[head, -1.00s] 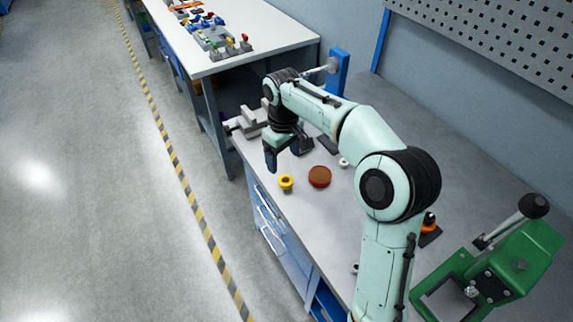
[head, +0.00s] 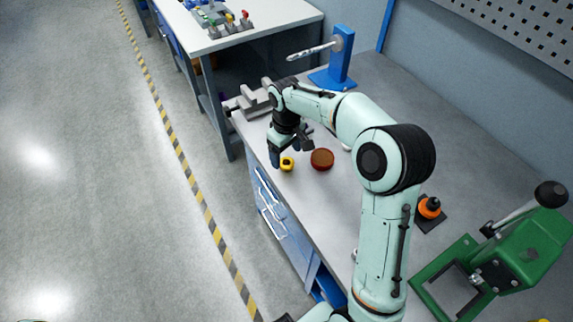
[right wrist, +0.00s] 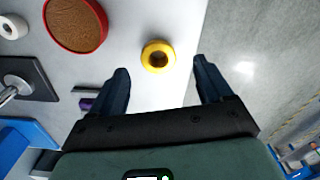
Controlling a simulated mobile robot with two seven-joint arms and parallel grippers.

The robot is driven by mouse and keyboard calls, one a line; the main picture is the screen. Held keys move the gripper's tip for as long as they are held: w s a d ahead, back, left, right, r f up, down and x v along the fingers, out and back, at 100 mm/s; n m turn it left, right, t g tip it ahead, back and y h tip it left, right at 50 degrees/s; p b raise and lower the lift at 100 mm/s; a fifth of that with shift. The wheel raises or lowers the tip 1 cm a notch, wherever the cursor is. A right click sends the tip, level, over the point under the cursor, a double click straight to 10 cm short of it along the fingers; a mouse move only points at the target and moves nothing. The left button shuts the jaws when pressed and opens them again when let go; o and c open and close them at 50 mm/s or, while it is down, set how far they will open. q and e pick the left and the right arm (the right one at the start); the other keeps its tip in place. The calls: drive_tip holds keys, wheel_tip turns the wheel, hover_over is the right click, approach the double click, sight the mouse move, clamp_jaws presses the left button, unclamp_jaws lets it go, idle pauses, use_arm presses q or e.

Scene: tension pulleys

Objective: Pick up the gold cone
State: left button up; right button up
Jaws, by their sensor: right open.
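The gold cone (head: 287,164) looks like a small yellow ring-topped piece standing near the front edge of the workbench. In the right wrist view the cone (right wrist: 158,56) shows from above, with a dark hole in its middle. My right gripper (head: 289,155) is open and right over or beside the cone in the head view. In the right wrist view its two dark fingers (right wrist: 162,67) are apart and empty. The cone lies between their lines, just past the tips, not touching either. My left gripper is not in view.
A red-rimmed brown round dish (head: 322,159) stands close beside the cone. A grey vise (head: 256,103) and a blue stand (head: 341,62) are farther back. An orange-topped piece (head: 430,207) and a green press (head: 515,255) are at the right. The bench edge is close to the cone.

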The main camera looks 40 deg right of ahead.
sight(287, 160)
wheel_tip(287, 160, down, 4)
drive_tip(key=shift+s+d, duration=0.1)
drive_tip(key=shift+d, duration=0.05)
drive_tip(key=c, duration=1.2)
drive_tip(key=shift+r, duration=0.1)
